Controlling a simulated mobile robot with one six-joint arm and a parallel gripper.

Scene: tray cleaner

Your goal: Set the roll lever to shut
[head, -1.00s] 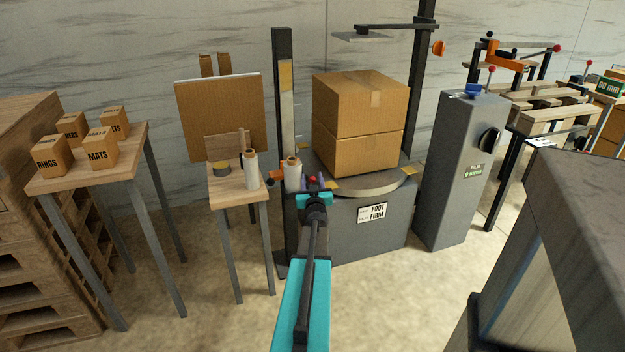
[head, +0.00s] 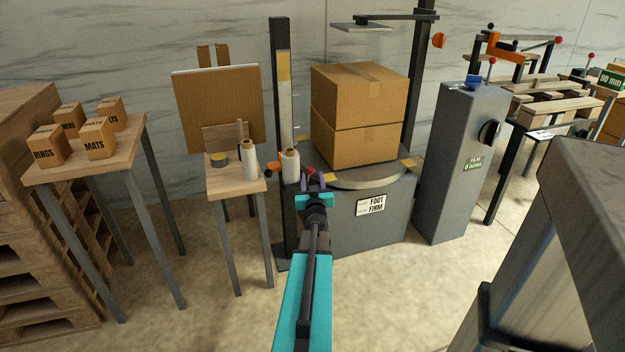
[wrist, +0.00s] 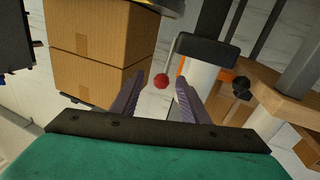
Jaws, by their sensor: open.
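The roll lever (wrist: 173,58) is a thin metal rod ending in a red ball knob. In the wrist view the rod slants down from a dark bracket, and the knob is seen between my two fingertips. In the head view the red knob (head: 311,171) shows just beyond my gripper, beside the white film roll (head: 290,166). My gripper (head: 313,181) is open and empty, its purple fingers (wrist: 160,80) pointing at the lever. I cannot tell whether the knob is between the fingers or a little beyond them. No shut marking is readable.
Two stacked cartons (head: 358,115) stand on the turntable (head: 372,181) behind and right of my gripper. A dark mast (head: 282,220) rises at the left. An orange part with a black knob (wrist: 242,86) is near the roll. A small table (head: 232,180) stands at left.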

